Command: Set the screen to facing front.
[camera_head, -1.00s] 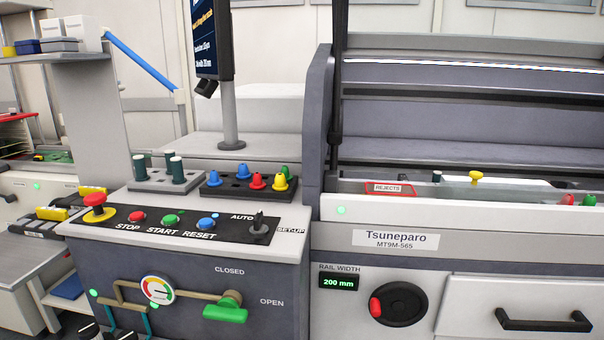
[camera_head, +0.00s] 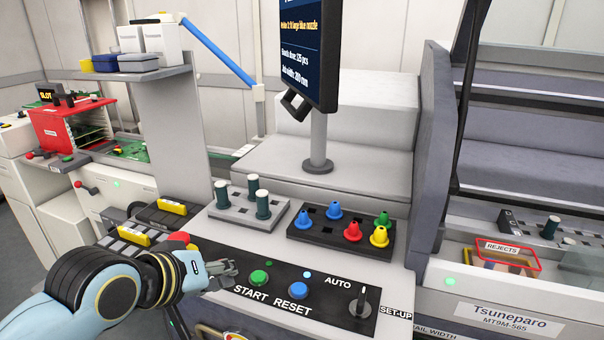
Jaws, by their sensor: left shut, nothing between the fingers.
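The screen (camera_head: 300,55) is a dark panel with white and orange text. It sits on a grey post (camera_head: 318,140) above the machine's top ledge. Its text side shows at a slant, and its upper part is cut off by the picture's edge. A black handle (camera_head: 293,106) sticks out at its lower left. My left gripper (camera_head: 232,268) is shut and empty. It appears over the control panel (camera_head: 330,305), left of the green START button, well below the screen and apart from it. My right gripper is out of view.
Dark pegs in a grey rack (camera_head: 235,209) and coloured nozzles in a black rack (camera_head: 345,240) stand between my left gripper and the post. A selector knob (camera_head: 361,302) is at the panel's right. A shelf (camera_head: 130,73) and blue bar (camera_head: 218,50) are at left.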

